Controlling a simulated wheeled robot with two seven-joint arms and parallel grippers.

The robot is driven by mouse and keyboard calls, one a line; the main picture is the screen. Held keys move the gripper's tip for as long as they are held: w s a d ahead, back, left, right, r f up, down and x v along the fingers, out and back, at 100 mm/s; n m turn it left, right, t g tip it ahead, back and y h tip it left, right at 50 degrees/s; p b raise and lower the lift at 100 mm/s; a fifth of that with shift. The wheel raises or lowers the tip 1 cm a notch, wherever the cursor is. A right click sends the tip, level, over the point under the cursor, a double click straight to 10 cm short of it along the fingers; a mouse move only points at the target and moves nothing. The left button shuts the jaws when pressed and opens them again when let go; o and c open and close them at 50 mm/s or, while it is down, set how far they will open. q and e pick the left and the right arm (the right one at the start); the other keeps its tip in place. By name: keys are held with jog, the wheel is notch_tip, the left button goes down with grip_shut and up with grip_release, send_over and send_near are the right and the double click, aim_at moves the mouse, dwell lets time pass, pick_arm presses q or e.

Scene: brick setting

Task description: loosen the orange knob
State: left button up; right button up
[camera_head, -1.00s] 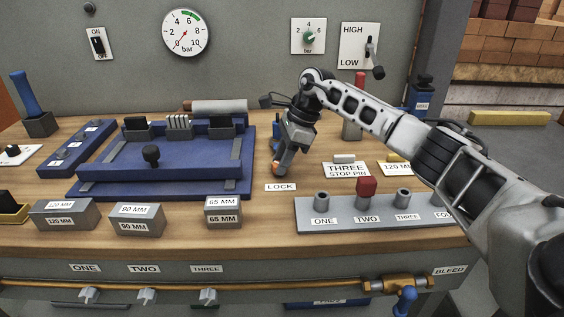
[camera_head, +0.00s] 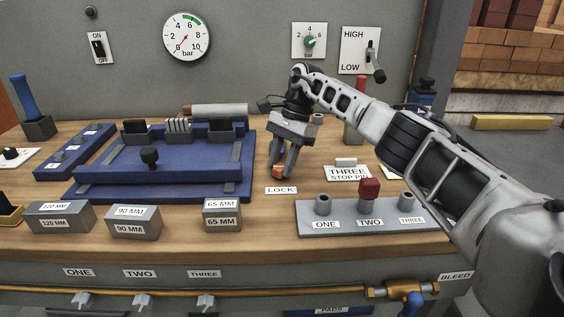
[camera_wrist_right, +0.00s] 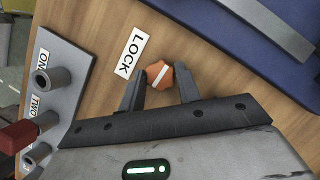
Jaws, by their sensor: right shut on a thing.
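The orange knob (camera_head: 278,172) sits on the wooden bench top just behind the LOCK label (camera_head: 281,190). In the right wrist view the knob (camera_wrist_right: 158,74) is lobed, with a white line across its top. My right gripper (camera_head: 282,168) comes down over it from above and is shut on it. In the wrist view the two dark fingers of the right gripper (camera_wrist_right: 158,84) stand on either side of the knob, near the LOCK label (camera_wrist_right: 132,53). My left gripper is not in view.
A blue fixture (camera_head: 110,182) stands close left of the knob. A grey block with posts (camera_head: 345,224) is at the front right, one post red-topped (camera_head: 369,188). Grey gauge blocks (camera_head: 136,222) line the front left. A THREE STOP PIN label (camera_head: 347,174) lies to the right.

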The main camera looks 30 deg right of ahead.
dwell(0.3)
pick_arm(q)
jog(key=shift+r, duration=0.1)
pick_arm(e)
jog(key=o, duration=1)
jog(key=shift+c, duration=0.2)
